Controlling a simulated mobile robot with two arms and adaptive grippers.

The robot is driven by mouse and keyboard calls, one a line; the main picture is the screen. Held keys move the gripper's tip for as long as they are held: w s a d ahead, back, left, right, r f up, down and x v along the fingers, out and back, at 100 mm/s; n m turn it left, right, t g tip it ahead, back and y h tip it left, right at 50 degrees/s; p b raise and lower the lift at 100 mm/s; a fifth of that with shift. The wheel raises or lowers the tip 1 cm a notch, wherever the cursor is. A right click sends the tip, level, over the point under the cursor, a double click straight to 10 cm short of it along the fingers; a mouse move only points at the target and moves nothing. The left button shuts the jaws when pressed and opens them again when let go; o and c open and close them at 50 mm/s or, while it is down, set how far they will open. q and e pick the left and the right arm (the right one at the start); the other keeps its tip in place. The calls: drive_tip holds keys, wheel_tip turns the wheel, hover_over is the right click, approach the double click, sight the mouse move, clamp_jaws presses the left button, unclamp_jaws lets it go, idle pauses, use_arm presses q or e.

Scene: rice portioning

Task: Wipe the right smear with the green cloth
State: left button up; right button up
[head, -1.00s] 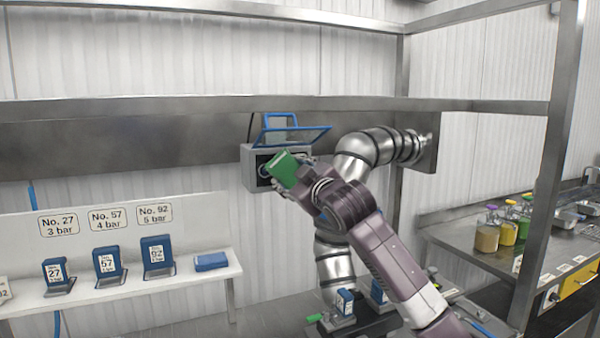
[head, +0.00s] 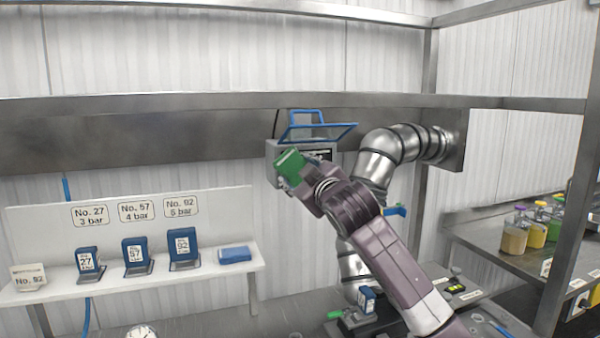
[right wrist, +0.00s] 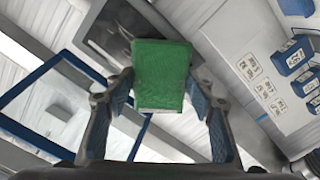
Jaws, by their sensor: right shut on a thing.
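The green cloth (head: 289,162) is a folded block held in my right gripper (head: 290,177), in front of a grey box (head: 272,165) with a raised blue-framed lid. In the right wrist view the green cloth (right wrist: 162,72) sits between the two fingers of the right gripper (right wrist: 160,98), which is shut on it. A grey box face with a dark panel lies behind the cloth in that view. I cannot tell whether the cloth touches the box. No smear can be made out; the cloth and gripper cover part of the box's front. My left gripper is not in view.
A white shelf (head: 130,292) at left carries several blue numbered blocks and a flat blue block (head: 234,254). A silver duct (head: 400,147) runs right of the box. Steel rails and a post (head: 566,240) frame the scene. Jars (head: 514,238) stand on the right counter.

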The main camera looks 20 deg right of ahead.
drive_tip(key=shift+s+r, duration=0.1)
drive_tip(key=shift+s, duration=0.6)
drive_tip(key=shift+s+d, duration=0.1)
drive_tip(key=shift+s, duration=2.25)
drive_tip(key=s, duration=0.3)
drive_tip(key=shift+d, duration=0.1)
drive_tip(key=shift+w, duration=0.1)
